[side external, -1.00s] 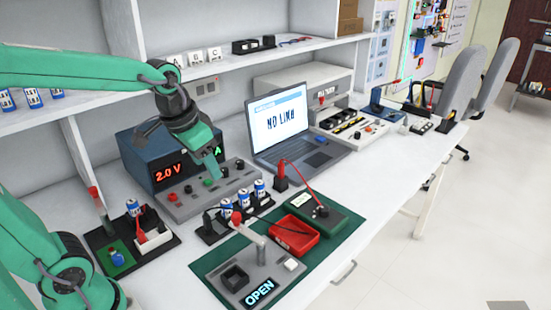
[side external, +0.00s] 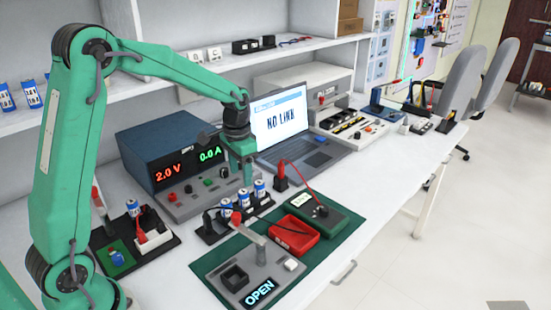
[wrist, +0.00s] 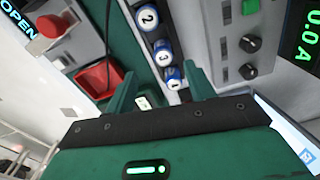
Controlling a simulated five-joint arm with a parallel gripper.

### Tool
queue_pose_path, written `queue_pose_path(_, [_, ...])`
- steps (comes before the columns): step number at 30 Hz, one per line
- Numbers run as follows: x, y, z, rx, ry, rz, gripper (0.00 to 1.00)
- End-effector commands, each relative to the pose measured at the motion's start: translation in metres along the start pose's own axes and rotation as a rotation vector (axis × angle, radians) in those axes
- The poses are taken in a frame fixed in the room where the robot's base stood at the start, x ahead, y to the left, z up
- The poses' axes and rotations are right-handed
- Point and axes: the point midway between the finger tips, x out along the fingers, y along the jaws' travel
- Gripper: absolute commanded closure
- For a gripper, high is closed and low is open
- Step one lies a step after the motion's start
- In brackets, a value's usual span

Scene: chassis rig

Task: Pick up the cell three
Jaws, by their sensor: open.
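Several blue-and-white cells stand upright in a black rack (side external: 212,238). In the wrist view cell three (wrist: 162,52), with a "3" on its top, stands between the cell marked "2" (wrist: 148,18) and another (wrist: 174,77) that looks marked "1". Cell three is the middle one (side external: 243,200) of the row in the side view. My green gripper (side external: 247,181) is open and points down, close above the row. In the wrist view its fingers (wrist: 160,72) are apart, with nothing held; the "1" cell and cell three show between and beyond the tips.
A blue power supply (side external: 150,150) and its grey control panel (side external: 185,200) stand behind the rack. A red tray (side external: 296,238) and a fixture with an "OPEN" display (side external: 258,293) sit on a green mat in front. A laptop (side external: 292,130) is behind right. Cables cross near the rack.

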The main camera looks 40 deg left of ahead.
Motion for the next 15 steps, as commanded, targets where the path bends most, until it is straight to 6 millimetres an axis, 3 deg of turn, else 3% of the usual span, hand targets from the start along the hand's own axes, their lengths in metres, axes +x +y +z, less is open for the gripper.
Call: queue_pose_path(15, [0.021,-0.004,-0.005,0.005,-0.018,0.006,0.46])
